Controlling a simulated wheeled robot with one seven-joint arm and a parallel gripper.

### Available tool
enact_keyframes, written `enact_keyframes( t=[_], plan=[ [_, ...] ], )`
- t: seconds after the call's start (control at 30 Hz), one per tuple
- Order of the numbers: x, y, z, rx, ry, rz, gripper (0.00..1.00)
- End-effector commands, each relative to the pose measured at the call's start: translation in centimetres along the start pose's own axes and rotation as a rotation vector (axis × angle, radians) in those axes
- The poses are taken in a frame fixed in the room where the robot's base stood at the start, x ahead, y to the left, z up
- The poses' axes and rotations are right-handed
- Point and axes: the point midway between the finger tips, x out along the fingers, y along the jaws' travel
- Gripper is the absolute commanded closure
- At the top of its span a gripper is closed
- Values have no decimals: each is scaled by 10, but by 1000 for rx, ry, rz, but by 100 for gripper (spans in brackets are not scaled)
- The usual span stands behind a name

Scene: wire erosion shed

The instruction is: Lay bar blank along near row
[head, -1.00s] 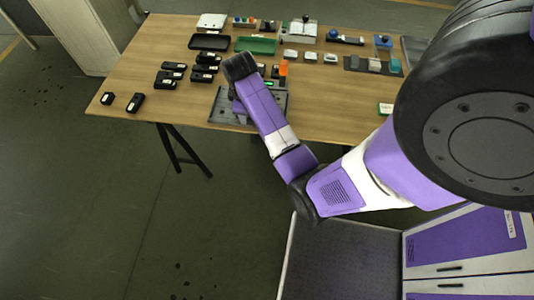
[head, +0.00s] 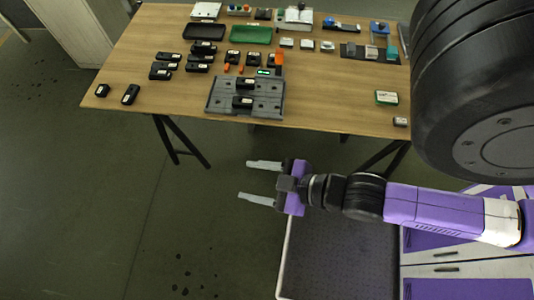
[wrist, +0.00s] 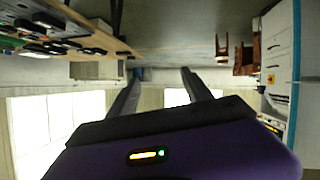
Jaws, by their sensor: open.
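The grey fixture plate (head: 271,103) lies at the table's near edge in the head view, with rows of holes. One black labelled block (head: 243,101) lies in its near row, left of the middle. Another black block (head: 246,83) lies in its far row. I cannot tell which black piece is the bar blank. My gripper (head: 244,181) is open and empty, in front of the table and apart from it, fingers pointing left above the floor. Its open fingers also show in the wrist view (wrist: 161,73), with nothing between them.
Several black blocks (head: 197,68) stand left of the plate, and two (head: 131,94) lie near the left corner. Black (head: 204,31) and green (head: 249,34) trays stand behind.

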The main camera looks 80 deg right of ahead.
Motion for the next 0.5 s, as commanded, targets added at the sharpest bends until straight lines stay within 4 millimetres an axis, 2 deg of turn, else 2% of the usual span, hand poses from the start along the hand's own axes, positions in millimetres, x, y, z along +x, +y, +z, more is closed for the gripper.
enact_keyframes(
  t=[0.03, 0.2, 0.33, 0.5],
  plan=[
    [-20, -8, -12, 34, 34, -26, 42],
    [-62, -20, -52, 141, 140, -81, 42],
    [-77, -22, -67, 183, 180, -99, 42],
    [-80, -22, -71, 194, 189, -102, 42]
  ],
)
